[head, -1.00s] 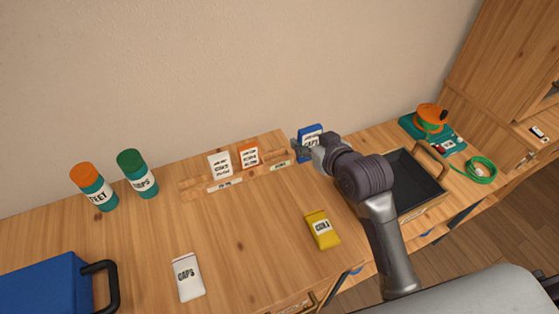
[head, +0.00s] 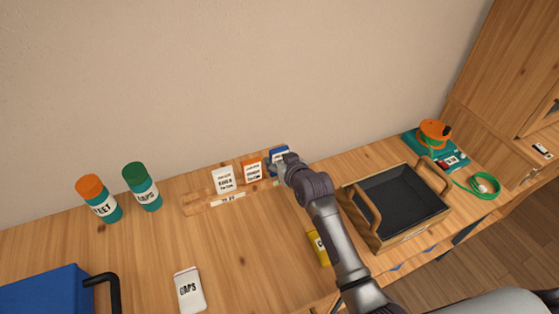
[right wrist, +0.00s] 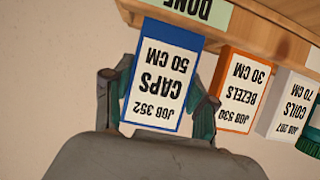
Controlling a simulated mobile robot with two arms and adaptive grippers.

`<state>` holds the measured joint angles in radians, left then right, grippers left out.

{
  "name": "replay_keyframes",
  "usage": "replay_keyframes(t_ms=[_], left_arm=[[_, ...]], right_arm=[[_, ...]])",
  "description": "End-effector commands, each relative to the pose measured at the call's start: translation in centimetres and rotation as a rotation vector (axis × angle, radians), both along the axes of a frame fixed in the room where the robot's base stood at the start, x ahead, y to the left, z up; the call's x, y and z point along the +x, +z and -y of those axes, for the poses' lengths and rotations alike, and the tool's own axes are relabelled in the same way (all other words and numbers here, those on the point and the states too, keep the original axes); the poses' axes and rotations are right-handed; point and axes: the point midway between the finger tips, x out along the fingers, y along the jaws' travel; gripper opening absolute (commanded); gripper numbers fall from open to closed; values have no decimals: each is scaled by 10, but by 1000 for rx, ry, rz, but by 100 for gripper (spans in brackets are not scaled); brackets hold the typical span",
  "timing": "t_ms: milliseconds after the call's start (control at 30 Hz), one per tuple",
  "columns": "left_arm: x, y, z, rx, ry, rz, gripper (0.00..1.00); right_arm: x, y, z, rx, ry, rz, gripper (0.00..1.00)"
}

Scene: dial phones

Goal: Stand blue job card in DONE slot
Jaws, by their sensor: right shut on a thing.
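The blue job card (right wrist: 160,75), marked CAPS 50 CM, is held between the fingers of my right gripper (right wrist: 160,92). In the head view the blue card (head: 278,152) is at the right end of the wooden card rack (head: 193,206), partly hidden by my right gripper (head: 283,166). In the right wrist view, which looks upside down, the card's lower edge is at the rack (right wrist: 275,42), close to the green DONE label (right wrist: 200,9). I cannot tell whether it is seated in the slot. My left gripper is not in view.
White (head: 224,180) and orange (head: 252,170) cards stand in the rack beside the blue one. A yellow packet (head: 318,248) is partly behind my right arm. A black-lined tray (head: 400,200) stands to the right. Two bottles (head: 104,205) (head: 146,192) stand left; a white packet (head: 189,290) lies in front.

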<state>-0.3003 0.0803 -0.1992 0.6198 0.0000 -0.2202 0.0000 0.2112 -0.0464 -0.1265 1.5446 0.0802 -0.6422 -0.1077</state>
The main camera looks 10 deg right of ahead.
Motion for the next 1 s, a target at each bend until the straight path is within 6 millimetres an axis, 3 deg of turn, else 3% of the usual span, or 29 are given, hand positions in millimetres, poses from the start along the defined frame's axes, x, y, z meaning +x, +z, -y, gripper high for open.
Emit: replay_keyframes(t_ms=[467,500,533,900,1000], left_arm=[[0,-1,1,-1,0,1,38],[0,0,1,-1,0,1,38],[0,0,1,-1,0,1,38],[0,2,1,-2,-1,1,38],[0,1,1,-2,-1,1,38]], right_arm=[[0,-13,1,0,-1,1,25],[0,-12,1,0,-1,1,63],[0,-11,1,0,-1,1,67],[-1,-6,1,1,-1,2,67],[-11,-3,3,0,-1,2,67]])
